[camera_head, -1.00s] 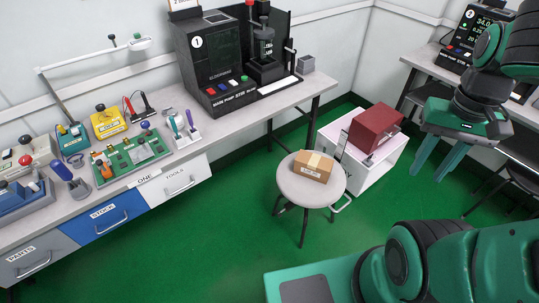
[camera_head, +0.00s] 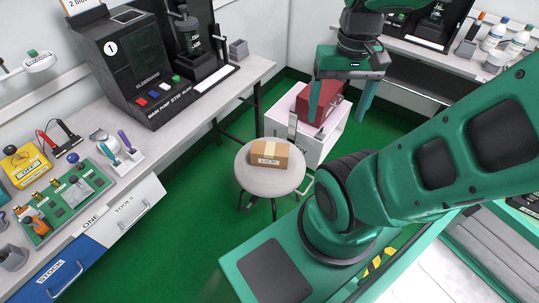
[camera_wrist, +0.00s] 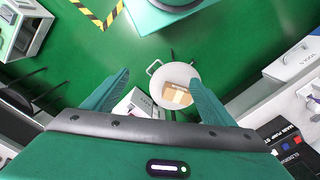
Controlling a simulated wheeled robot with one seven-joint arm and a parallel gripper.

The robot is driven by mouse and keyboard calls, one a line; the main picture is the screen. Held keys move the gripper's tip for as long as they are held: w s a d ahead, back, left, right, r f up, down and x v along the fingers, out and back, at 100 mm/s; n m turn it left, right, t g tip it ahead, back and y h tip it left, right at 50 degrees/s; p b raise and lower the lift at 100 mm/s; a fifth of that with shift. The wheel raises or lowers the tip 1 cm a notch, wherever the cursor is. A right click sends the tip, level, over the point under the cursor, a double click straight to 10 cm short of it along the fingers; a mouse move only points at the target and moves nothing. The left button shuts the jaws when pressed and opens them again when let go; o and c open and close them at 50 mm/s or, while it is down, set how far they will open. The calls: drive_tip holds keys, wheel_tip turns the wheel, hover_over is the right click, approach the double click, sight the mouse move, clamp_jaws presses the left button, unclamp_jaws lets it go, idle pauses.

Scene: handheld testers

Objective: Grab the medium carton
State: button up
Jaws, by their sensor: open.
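A brown carton (camera_head: 270,152) with a pale tape strip and a label lies on a round grey stool (camera_head: 258,181). In the wrist view the carton (camera_wrist: 177,96) shows from above, on the stool between my fingers and well beyond them. My gripper (camera_head: 338,112) is open and empty. In the head view it hangs behind and to the right of the carton, in front of the red case. Its two fingers point down and are apart from everything.
The workbench (camera_head: 165,128) on the left holds a test station (camera_head: 143,75) and tools. Green floor (camera_head: 180,215) is open left of the stool.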

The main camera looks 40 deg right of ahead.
drive_tip(key=w+d+f+m+g+y, duration=0.1)
drive_tip(key=w+d+f+m+y, duration=0.35)
drive_tip(key=w+f, duration=0.9)
drive_tip(key=m+t+y, duration=0.5)
drive_tip(key=m+t, duration=0.3)
drive_tip(key=m, duration=0.6)
approach(270, 153)
drive_tip(key=f, duration=0.1)
drive_tip(key=d+f, duration=0.1)
drive_tip(key=shift+d+f+n, duration=0.2)
drive_tip(key=shift+f+n, duration=0.05)
drive_tip(key=shift+f, duration=0.15)
drive_tip(key=shift+w+d+f+m+t, duration=0.1)
drive_tip(key=shift+f+m+t, duration=0.35)
drive_tip(key=shift+m+t, duration=0.1)
drive_tip(key=shift+w+d+f+m+t, duration=0.1)
drive_tip(key=shift+w+f+m+t, duration=0.05)
drive_tip(key=shift+f+m+t, duration=0.35)
drive_tip(key=x, duration=1)
drive_tip(key=shift+w+a, duration=0.25)
drive_tip(key=shift+a, duration=0.1)
drive_tip(key=shift+c, duration=0.5)
drive_tip(key=c, duration=1.2)
